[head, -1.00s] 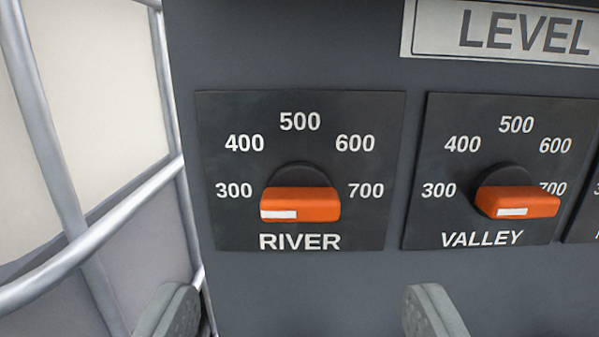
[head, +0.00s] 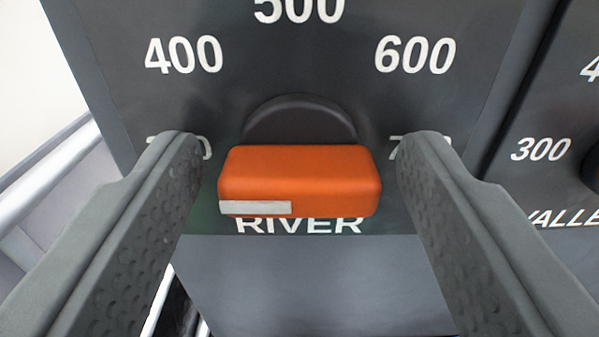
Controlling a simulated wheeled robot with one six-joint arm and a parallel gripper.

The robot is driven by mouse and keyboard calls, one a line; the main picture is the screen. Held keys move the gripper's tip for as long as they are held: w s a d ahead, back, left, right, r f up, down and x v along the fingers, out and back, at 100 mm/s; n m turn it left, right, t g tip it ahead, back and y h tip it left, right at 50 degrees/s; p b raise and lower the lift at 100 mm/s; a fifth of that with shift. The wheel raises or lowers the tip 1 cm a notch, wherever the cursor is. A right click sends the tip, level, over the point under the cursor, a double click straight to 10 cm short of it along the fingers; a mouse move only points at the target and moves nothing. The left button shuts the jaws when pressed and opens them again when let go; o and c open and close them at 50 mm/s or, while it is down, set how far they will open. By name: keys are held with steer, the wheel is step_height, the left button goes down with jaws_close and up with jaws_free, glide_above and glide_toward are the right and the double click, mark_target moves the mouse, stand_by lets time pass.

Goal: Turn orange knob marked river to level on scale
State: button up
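The orange RIVER knob (head: 300,178) is in the middle of the head view, with its bar lying level. Its white mark (head: 255,208) is at the left end, on the 300 side. My gripper (head: 290,150) is open, with one grey finger on each side of the knob and a visible gap at both sides. The RIVER dial plate (head: 112,62) shows 400, 500 and 600. The fingertips partly cover the 300 and 700 numbers, and the knob covers part of the word RIVER.
The VALLEY plate (head: 540,100) is at the right, with its 300 mark in view and its knob cut off by the picture edge. A metal rail (head: 45,178) runs at the left, beside the panel. Bare grey panel (head: 310,285) lies below the plate.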

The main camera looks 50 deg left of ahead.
steer(key=c, duration=0.8)
steer(key=shift+o, duration=0.2)
steer(key=shift+m, duration=0.4)
steer(key=m, duration=0.5)
steer(key=shift+w+d+m, duration=0.1)
steer(key=shift+m, duration=0.2)
steer(key=m, duration=0.6)
steer(key=shift+f, duration=0.1)
steer(key=m, duration=0.7)
steer(key=shift+f+m, duration=0.15)
steer(key=shift+m, duration=0.15)
steer(key=m, duration=0.6)
steer(key=shift+f+m, duration=0.15)
steer(key=shift+m, duration=0.15)
